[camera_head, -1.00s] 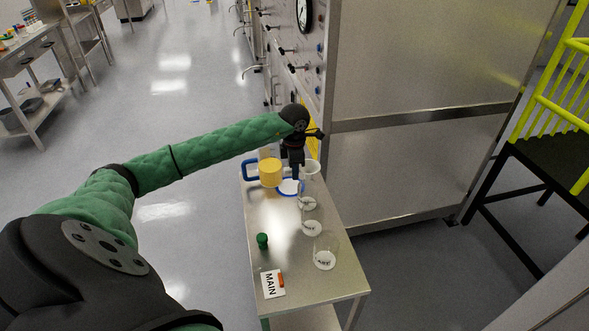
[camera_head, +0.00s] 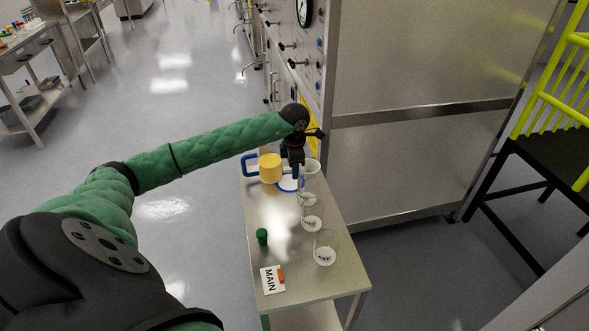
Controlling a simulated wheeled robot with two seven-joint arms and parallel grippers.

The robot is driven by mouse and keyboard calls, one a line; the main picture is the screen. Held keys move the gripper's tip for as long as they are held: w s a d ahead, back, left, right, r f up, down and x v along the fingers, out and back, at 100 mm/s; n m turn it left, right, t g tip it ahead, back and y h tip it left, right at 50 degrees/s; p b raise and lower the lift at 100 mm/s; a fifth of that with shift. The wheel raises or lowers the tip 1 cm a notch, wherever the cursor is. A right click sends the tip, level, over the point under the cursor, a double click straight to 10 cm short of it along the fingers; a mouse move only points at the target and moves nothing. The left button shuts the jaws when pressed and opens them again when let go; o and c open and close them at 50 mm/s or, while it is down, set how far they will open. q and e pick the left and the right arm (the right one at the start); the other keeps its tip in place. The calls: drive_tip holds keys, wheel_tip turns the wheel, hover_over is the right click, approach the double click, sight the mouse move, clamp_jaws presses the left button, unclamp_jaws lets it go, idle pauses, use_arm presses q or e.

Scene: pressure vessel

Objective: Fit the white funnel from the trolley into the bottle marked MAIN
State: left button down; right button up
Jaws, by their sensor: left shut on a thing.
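A card marked MAIN (camera_head: 271,281) lies at the trolley's near left corner. A green stopper (camera_head: 262,237) stands just behind it; I cannot clearly make out a bottle body beneath. My right gripper is not in view.
Several clear glass vessels with white labels, one of them the near beaker (camera_head: 325,247), line the trolley's right side. A yellow container (camera_head: 270,167) with a blue handle stands left of my gripper. A steel cabinet (camera_head: 420,110) rises behind. The trolley's middle left is bare.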

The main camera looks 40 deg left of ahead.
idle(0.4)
use_arm(q)
drive_tip(key=shift+f+b, duration=0.2)
drive_tip(key=shift+b, duration=0.3)
idle(0.8)
drive_tip(key=c, duration=1.2)
unclamp_jaws()
